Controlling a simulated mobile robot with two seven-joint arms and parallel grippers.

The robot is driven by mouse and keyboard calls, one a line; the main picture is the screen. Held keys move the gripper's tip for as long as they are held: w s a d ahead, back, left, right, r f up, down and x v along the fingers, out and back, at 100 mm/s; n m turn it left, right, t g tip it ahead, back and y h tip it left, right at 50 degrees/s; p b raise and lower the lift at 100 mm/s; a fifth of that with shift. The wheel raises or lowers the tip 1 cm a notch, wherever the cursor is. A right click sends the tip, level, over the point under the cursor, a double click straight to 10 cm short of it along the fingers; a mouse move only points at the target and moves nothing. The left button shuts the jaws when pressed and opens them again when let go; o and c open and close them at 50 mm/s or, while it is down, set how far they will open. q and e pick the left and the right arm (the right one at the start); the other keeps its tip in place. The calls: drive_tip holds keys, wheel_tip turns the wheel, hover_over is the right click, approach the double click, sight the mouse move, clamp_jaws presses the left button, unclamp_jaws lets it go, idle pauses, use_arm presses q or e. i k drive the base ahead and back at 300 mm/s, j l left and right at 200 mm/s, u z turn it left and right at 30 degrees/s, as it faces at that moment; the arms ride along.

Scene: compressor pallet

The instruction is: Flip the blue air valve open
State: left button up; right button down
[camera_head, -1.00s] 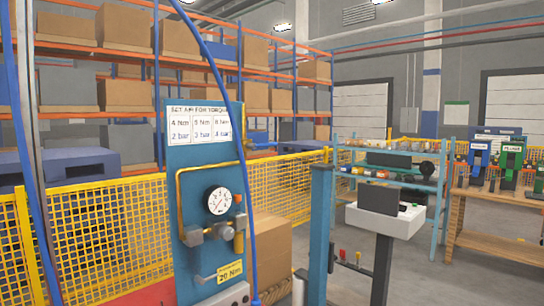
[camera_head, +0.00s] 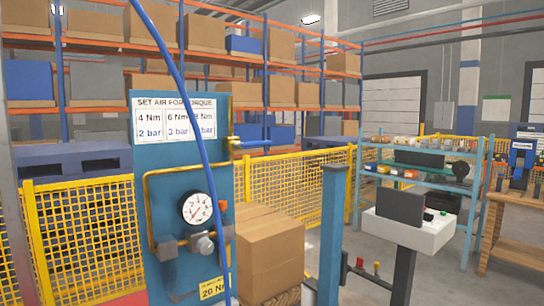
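A blue upright panel (camera_head: 188,270) stands left of centre. At its upper right edge is a small brass fitting (camera_head: 235,144) with a blue lever (camera_head: 256,143) pointing out to the right, roughly level. It looks like the blue air valve, but it is small and its open or shut state is hard to tell. A round white gauge (camera_head: 197,208) and a grey regulator (camera_head: 201,244) sit lower on the panel, joined by brass pipe. Neither of my grippers shows.
A sign (camera_head: 175,120) lists torques and pressures. Cardboard boxes (camera_head: 270,255) stand behind the panel on the right. A blue post (camera_head: 332,235) and a white control box (camera_head: 408,228) stand further right. Yellow mesh fence (camera_head: 90,230) runs behind.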

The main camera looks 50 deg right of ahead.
sight(237, 144)
drive_tip(key=l, duration=0.95)
drive_tip(key=k+l, duration=0.15)
drive_tip(key=l, duration=0.85)
